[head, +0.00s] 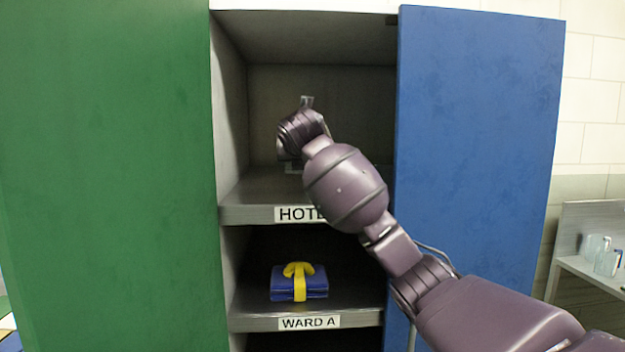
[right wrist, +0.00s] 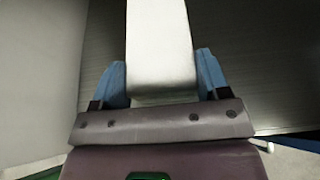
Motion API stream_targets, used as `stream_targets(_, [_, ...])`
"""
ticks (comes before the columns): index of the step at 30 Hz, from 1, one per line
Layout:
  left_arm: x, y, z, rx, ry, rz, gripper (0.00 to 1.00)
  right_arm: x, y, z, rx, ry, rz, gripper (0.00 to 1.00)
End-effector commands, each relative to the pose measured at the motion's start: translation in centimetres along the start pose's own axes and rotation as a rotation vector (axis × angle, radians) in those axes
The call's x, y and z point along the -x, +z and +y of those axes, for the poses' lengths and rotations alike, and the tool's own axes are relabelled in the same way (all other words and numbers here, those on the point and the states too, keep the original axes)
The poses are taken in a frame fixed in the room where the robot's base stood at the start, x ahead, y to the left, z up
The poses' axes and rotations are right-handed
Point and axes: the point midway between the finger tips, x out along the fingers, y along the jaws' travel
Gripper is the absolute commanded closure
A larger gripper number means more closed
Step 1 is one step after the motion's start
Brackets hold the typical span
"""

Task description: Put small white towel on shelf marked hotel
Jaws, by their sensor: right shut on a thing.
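The shelf marked HOTEL (head: 250,192) is the upper compartment of the cabinet in the head view; my right arm covers the end of its label. My right gripper reaches into this compartment, mostly hidden behind my own wrist in the head view. In the right wrist view my right gripper (right wrist: 160,62) is shut on the small white towel (right wrist: 163,40), with a blue finger on each side. The towel extends ahead of the fingers. In the head view I cannot clearly tell the towel from the gripper. My left gripper is not in view.
Below, the shelf marked WARD A (head: 250,308) holds a blue folded bundle with a yellow strap (head: 299,282). A green panel (head: 105,170) stands left of the opening and a blue panel (head: 475,130) right. A side table (head: 590,274) with clear containers is at far right.

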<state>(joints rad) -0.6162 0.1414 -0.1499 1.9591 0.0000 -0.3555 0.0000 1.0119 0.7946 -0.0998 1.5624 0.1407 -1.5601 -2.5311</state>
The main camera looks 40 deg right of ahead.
Motion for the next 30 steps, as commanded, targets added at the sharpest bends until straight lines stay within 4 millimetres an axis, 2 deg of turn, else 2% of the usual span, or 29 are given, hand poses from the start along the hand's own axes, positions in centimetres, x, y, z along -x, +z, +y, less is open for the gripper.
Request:
stream_targets(3, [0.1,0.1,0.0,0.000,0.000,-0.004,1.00,-0.5,-1.2,0.0,0.000,-0.001,0.000,0.57])
stream_targets(10, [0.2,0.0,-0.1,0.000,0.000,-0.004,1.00,-1.1,-2.6,0.0,-0.001,0.000,0.000,0.57])
stream_targets(16, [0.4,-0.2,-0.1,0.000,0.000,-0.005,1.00,-2.0,-4.9,0.0,0.000,-0.001,0.000,0.57])
stream_targets(28, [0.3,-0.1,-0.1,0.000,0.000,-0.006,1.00,-2.2,-5.3,-0.1,0.000,-0.001,-0.003,0.57])
stream_targets(29, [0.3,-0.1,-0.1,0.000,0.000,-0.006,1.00,-2.2,-5.3,0.0,0.000,-0.001,-0.002,0.28])
stream_targets(30, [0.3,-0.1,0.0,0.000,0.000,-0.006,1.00,-2.2,-5.3,0.0,0.000,-0.001,-0.002,0.22])
